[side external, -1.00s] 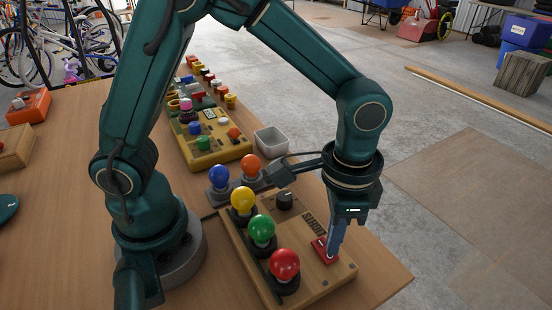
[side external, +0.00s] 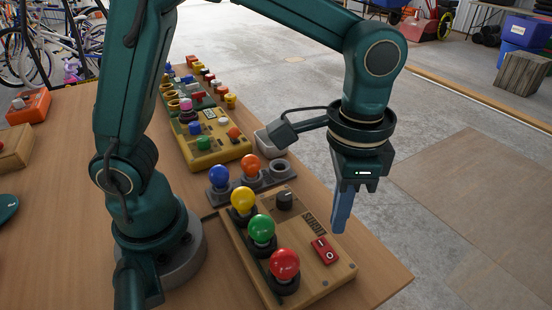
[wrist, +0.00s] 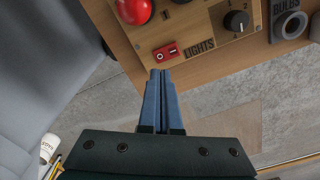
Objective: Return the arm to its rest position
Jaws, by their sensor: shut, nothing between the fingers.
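My gripper (side external: 339,230) is shut and empty, its blue fingers pointing down. It hangs in the air above and beside the wooden lights panel (side external: 316,271), near the red rocker switch (side external: 324,250), not touching it. In the wrist view the closed fingertips (wrist: 162,73) lie just below the red switch (wrist: 165,51) in the picture. The panel carries yellow (side external: 243,199), green (side external: 261,229) and red (side external: 285,264) bulbs and a black knob (side external: 285,201). None of the bulbs is clearly glowing.
A bulb holder strip (side external: 265,180) with blue (side external: 219,176) and orange (side external: 250,165) bulbs and an empty socket (side external: 280,167) stands behind the panel. Open air lies right of the table (side external: 389,281).

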